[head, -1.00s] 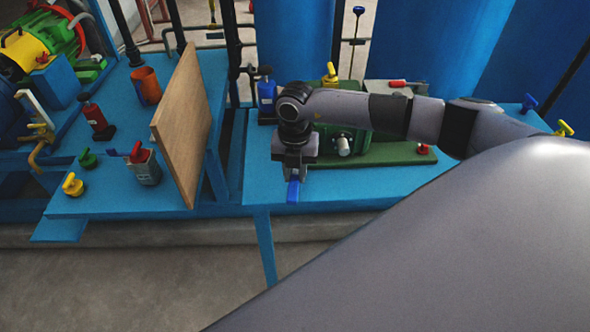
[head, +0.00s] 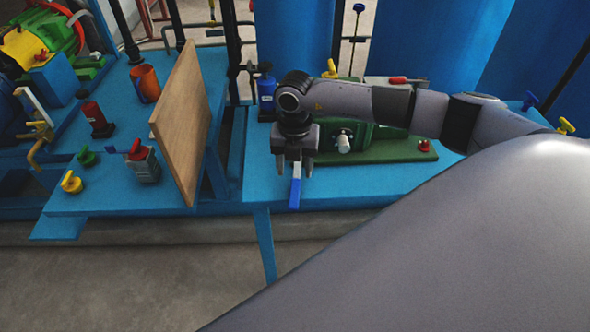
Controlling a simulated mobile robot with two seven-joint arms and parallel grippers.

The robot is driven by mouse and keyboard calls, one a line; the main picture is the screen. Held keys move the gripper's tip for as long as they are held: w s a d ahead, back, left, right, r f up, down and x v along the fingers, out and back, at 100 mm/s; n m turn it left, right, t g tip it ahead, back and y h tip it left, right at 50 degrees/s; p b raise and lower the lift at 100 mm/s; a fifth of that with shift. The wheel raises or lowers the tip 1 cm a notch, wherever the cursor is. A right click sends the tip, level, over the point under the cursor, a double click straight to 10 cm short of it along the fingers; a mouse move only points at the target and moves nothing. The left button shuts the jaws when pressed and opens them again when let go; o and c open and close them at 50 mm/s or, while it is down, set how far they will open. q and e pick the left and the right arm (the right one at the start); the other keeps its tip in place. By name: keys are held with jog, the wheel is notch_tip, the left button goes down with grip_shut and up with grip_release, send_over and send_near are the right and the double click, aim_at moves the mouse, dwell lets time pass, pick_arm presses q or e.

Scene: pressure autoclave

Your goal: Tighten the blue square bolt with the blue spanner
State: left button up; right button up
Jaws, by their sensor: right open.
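The blue spanner (head: 294,194), with a blue handle and a pale metal shank, lies on the blue bench near its front edge. My right gripper (head: 295,172) points down over the spanner's pale end. Its fingers are apart, one on each side of the spanner in the picture, and it holds nothing. Whether the fingertips are above the bench or beside the spanner is hard to tell. I cannot make out the blue square bolt. My left gripper is not in view.
A green machine (head: 364,136) with a pale round fitting stands right of my gripper. A blue bottle (head: 266,92) stands behind.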

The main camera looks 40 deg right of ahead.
aim_at(295, 180)
jog(key=shift+r, duration=2.6)
